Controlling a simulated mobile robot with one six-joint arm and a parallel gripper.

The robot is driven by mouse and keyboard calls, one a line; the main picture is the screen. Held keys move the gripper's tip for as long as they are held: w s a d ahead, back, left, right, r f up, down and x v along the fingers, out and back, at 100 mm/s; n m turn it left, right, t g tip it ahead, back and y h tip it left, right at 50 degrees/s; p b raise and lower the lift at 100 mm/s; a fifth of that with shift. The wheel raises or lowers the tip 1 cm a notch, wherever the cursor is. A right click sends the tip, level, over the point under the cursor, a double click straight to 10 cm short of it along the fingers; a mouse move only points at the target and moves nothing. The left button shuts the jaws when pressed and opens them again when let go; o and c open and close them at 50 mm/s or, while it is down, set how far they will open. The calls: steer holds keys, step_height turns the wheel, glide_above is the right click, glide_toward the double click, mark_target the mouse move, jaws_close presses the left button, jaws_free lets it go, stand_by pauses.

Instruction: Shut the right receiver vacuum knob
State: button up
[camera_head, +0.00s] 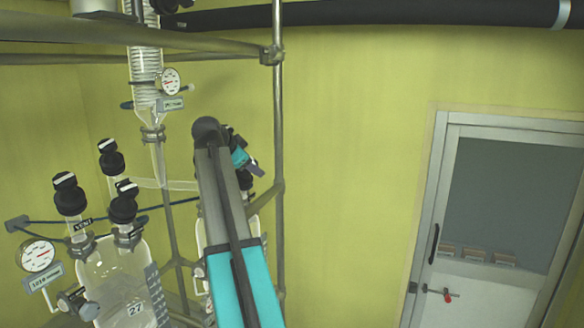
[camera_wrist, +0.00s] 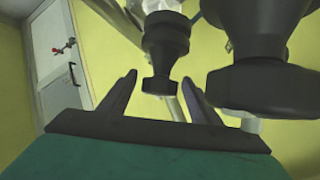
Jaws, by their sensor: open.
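My gripper (camera_wrist: 158,78) is open in the wrist view, with one finger on each side of a small black knob (camera_wrist: 163,45). The fingers look apart from the knob, which shows in the gap between them. No label is visible on it, so I cannot tell from the picture whether it is the vacuum knob. In the head view my gripper (camera_head: 246,163) is at the top of the right receiver (camera_head: 203,235). My arm hides most of that receiver and its knobs.
A larger black knob (camera_wrist: 255,75) stands close on the right in the wrist view. The left receiver (camera_head: 110,268) has several black knobs and a gauge (camera_head: 39,256). A metal frame post (camera_head: 279,130) stands just right of my arm. A door (camera_head: 500,200) is farther right.

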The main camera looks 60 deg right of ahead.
steer(key=shift+s+n+t, duration=0.15)
steer(key=shift+n+t, duration=0.15)
steer(key=shift+n+t+h+p, duration=0.3)
steer(key=shift+n+t+p, duration=1.65)
steer(key=shift+n+t, duration=1.05)
steer(key=shift+t, duration=0.3)
steer(key=shift+f+n+t+y, duration=0.1)
steer(key=shift+n+t+y, duration=0.4)
steer(key=shift+n+t, duration=0.3)
steer(key=shift+w+d+n+t+y+b, duration=0.1)
steer(key=shift+n+t+y+b, duration=1.25)
steer(key=shift+b, duration=0.9)
steer(key=shift+w+n+t+y+b, duration=0.1)
steer(key=shift+n+t+y+b, duration=0.7)
steer(key=shift+n+b, duration=1.2)
steer(key=shift+n+t+y+b, duration=0.45)
steer(key=shift+t+b, duration=0.1)
steer(key=shift+b, duration=0.5)
